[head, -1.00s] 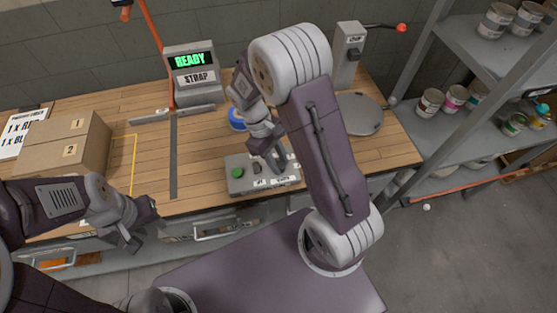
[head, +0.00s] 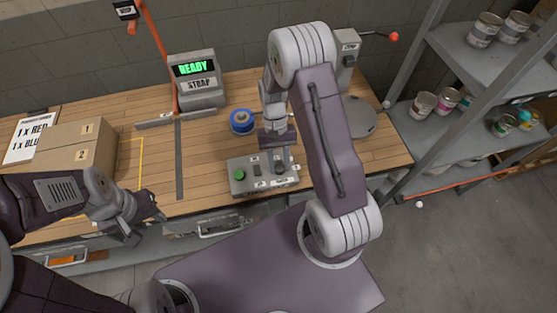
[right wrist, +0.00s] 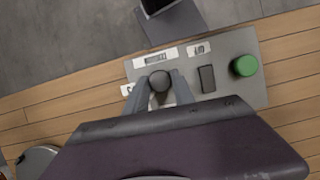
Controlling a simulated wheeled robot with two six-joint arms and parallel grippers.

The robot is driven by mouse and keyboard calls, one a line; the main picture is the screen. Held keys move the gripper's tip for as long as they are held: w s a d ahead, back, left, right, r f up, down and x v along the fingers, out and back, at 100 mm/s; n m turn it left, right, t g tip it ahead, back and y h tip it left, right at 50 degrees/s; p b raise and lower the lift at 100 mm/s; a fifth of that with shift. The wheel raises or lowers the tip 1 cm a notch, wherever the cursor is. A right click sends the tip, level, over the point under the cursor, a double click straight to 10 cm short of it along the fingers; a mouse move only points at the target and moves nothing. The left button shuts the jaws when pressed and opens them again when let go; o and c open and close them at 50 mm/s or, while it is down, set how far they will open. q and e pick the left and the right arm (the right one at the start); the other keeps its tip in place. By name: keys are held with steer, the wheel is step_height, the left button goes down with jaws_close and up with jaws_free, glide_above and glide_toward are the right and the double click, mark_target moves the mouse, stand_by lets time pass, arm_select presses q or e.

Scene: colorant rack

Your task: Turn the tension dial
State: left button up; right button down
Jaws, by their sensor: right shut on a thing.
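The tension dial (right wrist: 160,80) is a dark round knob on a grey control box (right wrist: 232,42), seen in the right wrist view. In the head view the box (head: 247,187) lies near the table's front edge. My right gripper (right wrist: 159,88) points down at the box, with its fingers shut on the dial, one on each side. In the head view this gripper (head: 281,163) partly covers the dial. My left gripper (head: 146,218) is empty in front of the table, with its fingers apart.
The box also carries a green button (right wrist: 245,66) and a dark switch (right wrist: 206,78). A blue spool (head: 241,121) stands behind it. Shelves (head: 455,60) with cans are on the right.

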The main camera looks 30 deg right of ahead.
steer(key=m, duration=0.2)
steer(key=m+t+y+p, duration=0.1)
steer(key=m, duration=0.1)
steer(key=shift+d+r+m+y+p, duration=0.1)
steer(key=shift+r+m+y+p, duration=0.05)
steer(key=shift+m+y+p, duration=0.15)
steer(key=shift+d+m+t+y+p, duration=0.1)
steer(key=shift+m+t+y+p, duration=0.3)
steer(key=shift+m, duration=1.5)
steer(key=c, duration=1.1)
jaws_free()
steer(key=shift+s, duration=0.1)
steer(key=v, duration=0.9)
steer(key=shift+s+b, duration=0.1)
steer(key=shift+b, duration=0.2)
